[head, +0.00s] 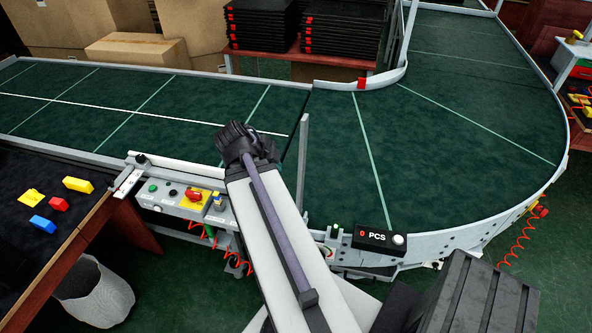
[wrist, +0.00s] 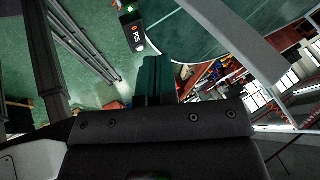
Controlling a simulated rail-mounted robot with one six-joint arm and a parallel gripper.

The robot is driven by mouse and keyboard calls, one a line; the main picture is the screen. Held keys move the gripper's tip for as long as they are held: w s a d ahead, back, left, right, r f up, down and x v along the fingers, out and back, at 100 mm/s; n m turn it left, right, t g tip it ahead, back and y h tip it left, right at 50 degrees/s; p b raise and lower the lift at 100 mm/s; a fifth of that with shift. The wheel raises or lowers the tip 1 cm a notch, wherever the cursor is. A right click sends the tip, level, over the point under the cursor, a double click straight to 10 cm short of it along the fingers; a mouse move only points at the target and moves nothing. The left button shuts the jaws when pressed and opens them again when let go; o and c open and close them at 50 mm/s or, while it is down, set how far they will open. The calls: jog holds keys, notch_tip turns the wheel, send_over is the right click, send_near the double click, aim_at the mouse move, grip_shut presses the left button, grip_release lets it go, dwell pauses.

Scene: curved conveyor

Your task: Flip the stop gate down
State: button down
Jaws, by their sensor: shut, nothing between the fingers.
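The stop gate looks to be the thin grey bar (head: 302,150) that stands upright at the seam between the straight and curved belts in the head view. A broad grey bar (wrist: 228,38) crosses the upper right of the wrist view, probably the same gate seen close. My gripper (wrist: 155,62) shows in the wrist view with its fingers together and nothing between them. In the head view the dark end of my arm (head: 246,146) is left of the upright bar, over the belt. My fingertips are hidden there, and I cannot tell whether they touch the gate.
A control box (head: 182,196) with a red knob sits on the near conveyor edge. A black counter (head: 380,239) reads 0 PCS to the right. The green belt (head: 455,110) is empty. A table (head: 95,220) with coloured blocks stands at left.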

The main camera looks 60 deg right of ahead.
jog(key=b, duration=0.9)
send_near(300, 173)
notch_tip(300, 173, down, 5)
jog(key=s+a, duration=0.1)
jog(key=s, duration=0.1)
jog(key=d, duration=0.3)
jog(key=shift+w+d+f, duration=0.2)
jog(key=shift+w+d, duration=0.05)
jog(key=shift+w, duration=0.05)
jog(key=shift+w+d, duration=0.1)
jog(key=shift+d, duration=0.15)
jog(key=shift+d, duration=0.15)
